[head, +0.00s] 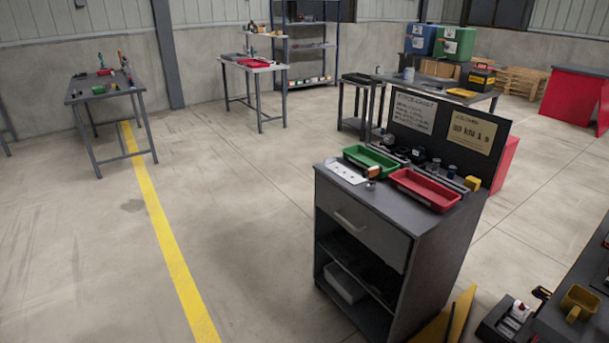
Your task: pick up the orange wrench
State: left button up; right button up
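I cannot make out an orange wrench for certain in the head view. On the far left table (97,97) there are small tools, among them thin upright ones with orange-red parts (101,60), too small to identify. The near dark cabinet (375,212) carries a green tray (371,161), a red tray (425,189), a white plate with holes (346,172) and several small parts, with no wrench that I can tell. Neither of my grippers is in view.
A yellow line (162,225) runs along open floor on the left. A second table (253,66) and a shelf rack (306,45) stand at the back. A dark bench with a yellow mug (579,301) is at lower right. A yellow panel (447,318) leans by the cabinet.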

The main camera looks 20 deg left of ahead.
aim_at(370, 185)
jog(key=u, duration=0.25)
jog(key=z, duration=1.85)
jog(key=u, duration=1.85)
jog(key=i+j+z, duration=0.3)
jog(key=i+j, duration=0.4)
jog(key=i, duration=0.15)
jog(key=i+j+z, duration=0.3)
jog(key=i+j, duration=0.5)
jog(key=j, duration=0.15)
